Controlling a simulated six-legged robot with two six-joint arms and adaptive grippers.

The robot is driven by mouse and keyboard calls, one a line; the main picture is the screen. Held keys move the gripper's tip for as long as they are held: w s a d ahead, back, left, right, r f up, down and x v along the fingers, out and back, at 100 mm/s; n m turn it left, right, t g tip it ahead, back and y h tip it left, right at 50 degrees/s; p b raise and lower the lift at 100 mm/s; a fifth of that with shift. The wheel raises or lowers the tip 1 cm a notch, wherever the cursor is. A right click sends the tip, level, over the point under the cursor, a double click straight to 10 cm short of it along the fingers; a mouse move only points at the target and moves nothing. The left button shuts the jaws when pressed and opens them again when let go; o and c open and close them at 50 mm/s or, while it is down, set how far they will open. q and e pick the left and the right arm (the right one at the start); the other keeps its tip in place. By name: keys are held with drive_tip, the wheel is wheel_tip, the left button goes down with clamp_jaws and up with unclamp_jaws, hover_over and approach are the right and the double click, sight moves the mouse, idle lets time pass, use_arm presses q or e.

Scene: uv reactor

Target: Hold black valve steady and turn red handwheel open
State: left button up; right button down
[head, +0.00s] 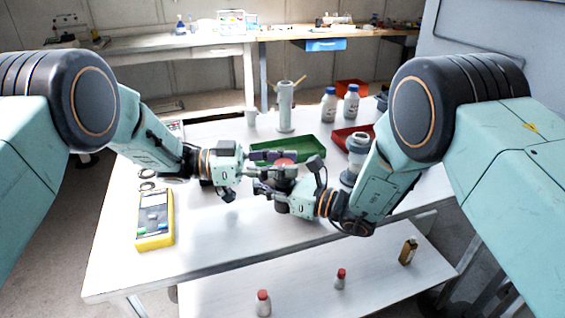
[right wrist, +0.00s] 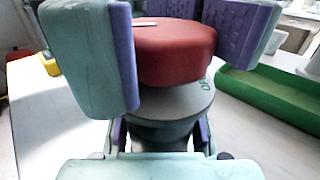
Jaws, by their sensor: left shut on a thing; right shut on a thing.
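The red handwheel (right wrist: 176,55) sits on top of the valve in the right wrist view, above a grey disc (right wrist: 170,101) with partly hidden lettering. My left gripper (head: 288,158) is shut on it, one purple-padded finger on each side. The wheel shows only as a small red patch (head: 285,162) in the head view. The black valve (right wrist: 160,133) stands below the disc, upright. My right gripper (head: 270,187) is shut on its body, lower than the left gripper. Most of the valve body is hidden by the fingers.
A green tray (head: 310,147) lies just behind the grippers. A yellow-cased device (head: 155,236) is at the left. A lower shelf in front holds small bottles (head: 263,303).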

use_arm(q)
drive_tip(key=shift+t, duration=0.3)
drive_tip(key=n+t, duration=0.2)
drive_tip(key=t, duration=0.1)
drive_tip(key=n+t+y, duration=0.1)
drive_tip(key=n+t, duration=0.1)
drive_tip(key=t, duration=0.1)
drive_tip(key=shift+s+d+n+t+y, duration=0.15)
drive_tip(key=shift+n+t+y, duration=0.15)
drive_tip(key=shift+n+t, duration=0.1)
drive_tip(key=shift+n+t+y, duration=0.9)
drive_tip(key=shift+n+t, duration=0.3)
drive_tip(key=shift+t, duration=0.4)
drive_tip(key=shift+t+y, duration=0.3)
drive_tip(key=shift+t, duration=0.1)
drive_tip(key=o, duration=1.2)
drive_tip(key=shift+n, duration=0.3)
drive_tip(key=shift+a, duration=0.2)
drive_tip(key=v, duration=1.2)
